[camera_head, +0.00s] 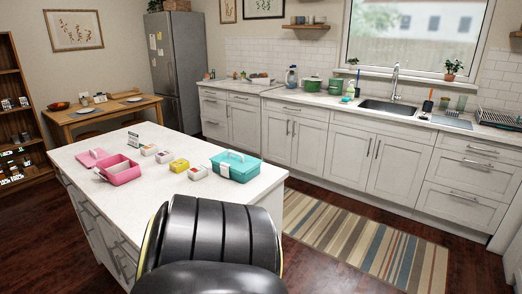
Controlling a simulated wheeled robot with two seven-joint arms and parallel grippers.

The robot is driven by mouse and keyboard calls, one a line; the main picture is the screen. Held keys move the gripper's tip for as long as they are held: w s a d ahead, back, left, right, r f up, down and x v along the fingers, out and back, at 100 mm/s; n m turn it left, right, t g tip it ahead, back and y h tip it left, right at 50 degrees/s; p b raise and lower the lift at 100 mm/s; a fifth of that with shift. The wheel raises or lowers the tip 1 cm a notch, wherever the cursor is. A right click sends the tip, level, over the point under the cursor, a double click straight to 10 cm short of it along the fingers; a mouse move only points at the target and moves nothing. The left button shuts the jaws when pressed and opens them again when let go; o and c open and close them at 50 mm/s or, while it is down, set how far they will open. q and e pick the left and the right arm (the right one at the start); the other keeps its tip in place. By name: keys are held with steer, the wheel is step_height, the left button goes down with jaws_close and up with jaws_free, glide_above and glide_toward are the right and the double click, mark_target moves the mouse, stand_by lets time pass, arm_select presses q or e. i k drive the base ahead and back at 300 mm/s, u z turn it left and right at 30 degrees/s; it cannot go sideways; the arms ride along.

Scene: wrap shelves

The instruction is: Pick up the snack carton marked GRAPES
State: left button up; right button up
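Several small cartons lie on the white island counter (160,193). One is white with some red (149,150), one behind the yellow is whitish (163,156), one is yellow (179,165), and one is white with red (198,172). Their print is too small to read, so I cannot tell which one is marked GRAPES. A small upright card or box (133,139) with dark print stands at the back of the island. Neither of my grippers is in view.
An open pink box (121,172) and a pink flat piece (92,157) lie left of the cartons. A teal box (236,166) stands at their right. The island's front part is clear. A striped rug (365,240) lies between island and sink counter.

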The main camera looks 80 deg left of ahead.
mark_target(162, 158)
steer(key=u, duration=1.85)
steer(key=i, duration=4.8)
steer(key=u, duration=2.8)
steer(key=i, duration=2.05)
steer(key=u, duration=1.3)
